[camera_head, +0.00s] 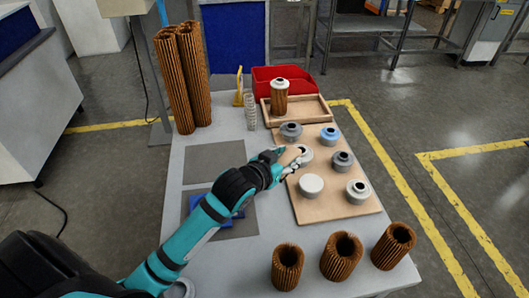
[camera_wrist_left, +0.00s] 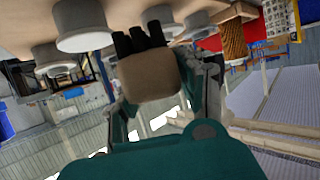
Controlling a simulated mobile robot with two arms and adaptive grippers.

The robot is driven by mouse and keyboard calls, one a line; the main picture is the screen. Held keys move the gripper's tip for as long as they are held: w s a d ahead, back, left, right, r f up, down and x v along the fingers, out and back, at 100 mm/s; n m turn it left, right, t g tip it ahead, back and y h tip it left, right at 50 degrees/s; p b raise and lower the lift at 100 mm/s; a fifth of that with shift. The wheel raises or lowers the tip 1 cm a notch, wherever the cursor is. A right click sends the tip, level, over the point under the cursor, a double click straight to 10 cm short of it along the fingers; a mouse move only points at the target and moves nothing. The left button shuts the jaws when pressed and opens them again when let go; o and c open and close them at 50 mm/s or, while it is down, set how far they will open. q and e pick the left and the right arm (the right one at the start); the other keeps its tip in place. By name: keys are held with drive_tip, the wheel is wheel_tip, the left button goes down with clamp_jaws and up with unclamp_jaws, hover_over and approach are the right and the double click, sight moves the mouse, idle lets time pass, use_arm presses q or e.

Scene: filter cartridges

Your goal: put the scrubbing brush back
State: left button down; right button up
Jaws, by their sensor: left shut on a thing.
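The scrubbing brush (camera_wrist_left: 150,78) has a beige block and dark bristles. My left gripper (camera_wrist_left: 162,80) is shut on it, with a finger on each side of the block. In the head view my left gripper (camera_head: 291,160) is over the left edge of the wooden board (camera_head: 328,206), close to the grey and white caps. Only a small beige part of the brush (camera_head: 288,156) shows there. I cannot tell whether the brush touches a cap. My right gripper is not in view.
Caps, including a blue one (camera_head: 329,135), stand on the board. Pleated brown cartridges (camera_head: 341,256) stand at the front right. A wooden tray (camera_head: 313,109), red bin (camera_head: 300,73) and wire coil (camera_head: 250,111) are behind. A grey mat (camera_head: 205,165) is bare; a blue item (camera_head: 229,216) lies partly under my arm.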

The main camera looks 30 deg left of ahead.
use_arm(q)
drive_tip(key=shift+w+a+f+p, duration=0.1)
drive_tip(key=shift+w+a+f, duration=0.7)
drive_tip(key=shift+w+a, duration=0.9)
drive_tip(key=shift+w+a+f+p, duration=0.1)
drive_tip(key=shift+w+a+f, duration=0.65)
drive_tip(key=shift+w+a, duration=0.85)
drive_tip(key=shift+w+a+f+p, duration=0.1)
drive_tip(key=shift+w+a+f, duration=0.9)
drive_tip(key=shift+a, duration=1.2)
drive_tip(key=shift+w, duration=0.15)
drive_tip(key=shift+f, duration=0.35)
drive_tip(key=c, duration=0.8)
unclamp_jaws()
drive_tip(key=shift+r, duration=0.25)
drive_tip(key=v, duration=0.7)
drive_tip(key=shift+s+r, duration=0.25)
drive_tip(key=shift+r, duration=0.1)
